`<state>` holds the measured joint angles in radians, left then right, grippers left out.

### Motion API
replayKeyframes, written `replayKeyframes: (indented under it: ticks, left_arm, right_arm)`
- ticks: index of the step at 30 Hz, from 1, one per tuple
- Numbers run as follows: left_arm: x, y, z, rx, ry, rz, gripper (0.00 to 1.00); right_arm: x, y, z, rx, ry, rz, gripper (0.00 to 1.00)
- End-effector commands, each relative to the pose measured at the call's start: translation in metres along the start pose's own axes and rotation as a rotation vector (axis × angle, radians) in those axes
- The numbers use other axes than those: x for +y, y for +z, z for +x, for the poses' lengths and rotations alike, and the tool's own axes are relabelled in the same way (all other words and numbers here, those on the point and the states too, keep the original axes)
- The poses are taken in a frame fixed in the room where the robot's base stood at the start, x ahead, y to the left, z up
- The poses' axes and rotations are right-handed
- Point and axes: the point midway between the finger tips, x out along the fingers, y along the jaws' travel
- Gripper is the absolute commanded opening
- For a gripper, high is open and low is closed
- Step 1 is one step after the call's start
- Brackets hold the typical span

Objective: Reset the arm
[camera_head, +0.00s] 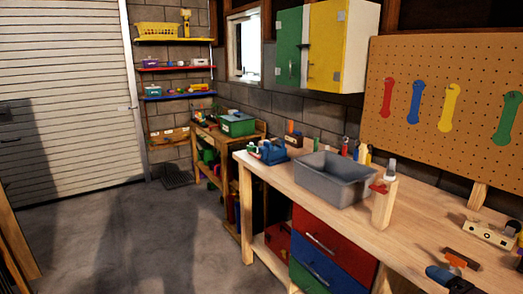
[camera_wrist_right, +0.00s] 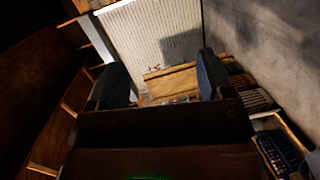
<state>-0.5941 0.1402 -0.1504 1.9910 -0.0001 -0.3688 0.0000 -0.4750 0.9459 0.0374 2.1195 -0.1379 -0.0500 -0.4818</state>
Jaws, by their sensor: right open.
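My right gripper (camera_wrist_right: 160,76) shows in the right wrist view. Its two dark blue-grey fingers stand wide apart with nothing between them. Beyond the fingers the wrist view shows a tan board-like surface (camera_wrist_right: 172,82) and a pale ribbed panel (camera_wrist_right: 150,35). I cannot make out either of my grippers in the head view. My left gripper shows in neither view.
A wooden workbench (camera_head: 425,222) runs along the right, with a grey bin (camera_head: 333,181), a blue caddy (camera_head: 270,152) and several tools on it. A pegboard (camera_head: 440,65) and cabinets (camera_head: 328,45) are above. Shelves (camera_head: 175,97) stand at the back. The concrete floor (camera_head: 130,235) is clear.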

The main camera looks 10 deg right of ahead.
Motion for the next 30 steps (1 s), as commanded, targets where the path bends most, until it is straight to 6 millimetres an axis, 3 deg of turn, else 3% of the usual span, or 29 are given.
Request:
replayKeyframes:
  ticks: [3, 8, 15, 19, 24, 30]
  left_arm:
    - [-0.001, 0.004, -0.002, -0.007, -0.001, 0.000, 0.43]
    - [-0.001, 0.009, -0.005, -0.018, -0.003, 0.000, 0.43]
    - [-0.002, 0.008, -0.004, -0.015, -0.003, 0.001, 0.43]
    - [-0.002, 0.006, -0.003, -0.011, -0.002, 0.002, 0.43]
    - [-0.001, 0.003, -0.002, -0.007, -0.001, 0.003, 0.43]
    - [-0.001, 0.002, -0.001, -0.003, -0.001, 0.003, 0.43]
  right_arm:
    - [-0.054, 0.002, -0.009, -0.136, -0.051, 0.342, 0.74]
    - [-0.121, -0.013, -0.020, -0.290, -0.098, 0.728, 0.74]
    - [-0.203, -0.069, -0.032, -0.454, -0.151, 1.152, 0.74]
    - [-0.230, -0.109, -0.032, -0.488, -0.164, 1.290, 0.74]
    - [-0.244, -0.146, -0.028, -0.504, -0.158, 1.406, 0.74]
    - [-0.248, -0.159, -0.028, -0.514, -0.149, 1.452, 0.74]
